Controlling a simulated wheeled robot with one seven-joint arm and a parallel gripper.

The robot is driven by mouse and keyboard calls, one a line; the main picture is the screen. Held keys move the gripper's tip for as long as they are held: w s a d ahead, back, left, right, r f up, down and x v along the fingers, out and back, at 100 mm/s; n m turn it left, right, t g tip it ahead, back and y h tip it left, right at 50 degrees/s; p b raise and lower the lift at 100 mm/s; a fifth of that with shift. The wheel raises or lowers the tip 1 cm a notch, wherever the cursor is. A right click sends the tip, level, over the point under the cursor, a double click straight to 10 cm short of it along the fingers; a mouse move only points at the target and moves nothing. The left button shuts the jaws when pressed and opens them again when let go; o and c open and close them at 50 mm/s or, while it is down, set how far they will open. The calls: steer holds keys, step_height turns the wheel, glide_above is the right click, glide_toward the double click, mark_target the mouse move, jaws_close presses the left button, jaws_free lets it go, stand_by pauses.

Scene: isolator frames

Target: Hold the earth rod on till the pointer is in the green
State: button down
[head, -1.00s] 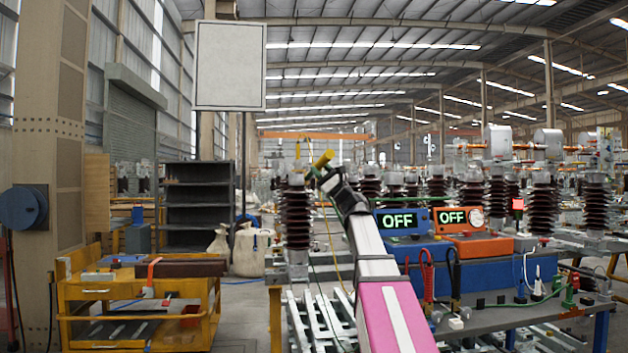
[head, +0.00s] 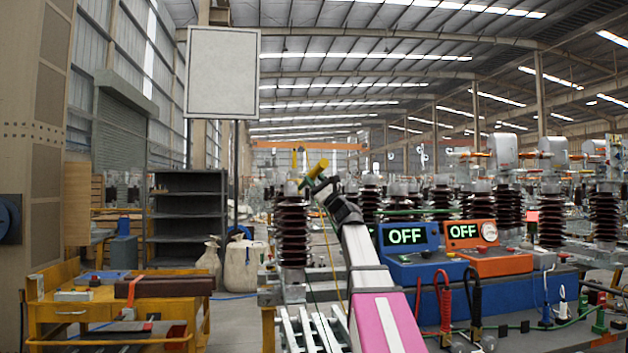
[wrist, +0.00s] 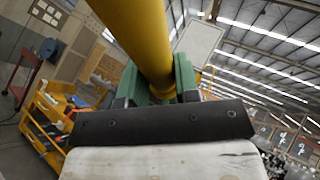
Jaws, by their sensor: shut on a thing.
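My gripper (head: 319,186) is shut on the yellow earth rod (head: 318,169). In the wrist view the rod (wrist: 148,45) passes between the green finger pads and runs up out of the picture. In the head view the rod is tilted, beside the metal top of a brown ribbed insulator (head: 292,230). I cannot tell whether it touches. An orange meter box (head: 490,262) reads OFF and carries a round dial (head: 489,231). The dial is too small to tell its pointer or any green band. A blue box (head: 425,268) beside it also reads OFF.
A yellow cart (head: 60,325) with tools stands at left, before a grey shelf unit (head: 187,225). Red leads (head: 445,303) and black leads (head: 475,295) hang before the boxes. More insulators crowd the right.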

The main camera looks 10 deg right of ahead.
steer(key=shift+w, duration=5.2)
steer(key=shift+w, duration=0.95)
steer(key=shift+s, duration=0.1)
steer(key=shift+s, duration=5)
